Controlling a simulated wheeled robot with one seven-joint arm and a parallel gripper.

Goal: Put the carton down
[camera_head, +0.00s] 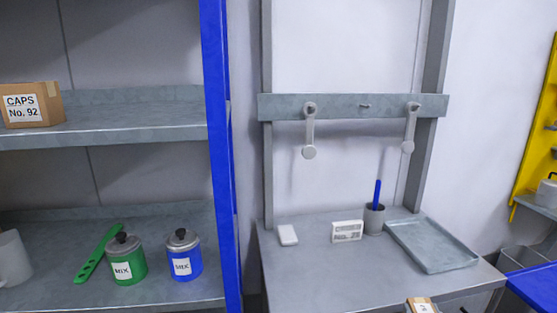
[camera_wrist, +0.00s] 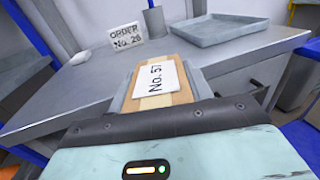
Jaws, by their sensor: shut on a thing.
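The carton (camera_wrist: 158,88) is brown with a white label reading "No. 57". My gripper (camera_wrist: 160,95) is shut on it, with a grey finger along each side. In the wrist view the carton lies across the front edge of the grey worktop (camera_wrist: 75,85); whether it touches is unclear. In the head view only the top of the carton (camera_head: 422,306) shows at the bottom edge, in front of the worktop (camera_head: 330,270). Its lower part is hidden.
On the worktop are a grey tray (camera_head: 432,245), a cup with a blue stick (camera_head: 375,218), an order sign (camera_head: 347,231) and a white block (camera_head: 287,235). The worktop's front left is clear. A shelf with a blue post (camera_head: 218,150) stands left, holding a "CAPS" box (camera_head: 32,105) and pots.

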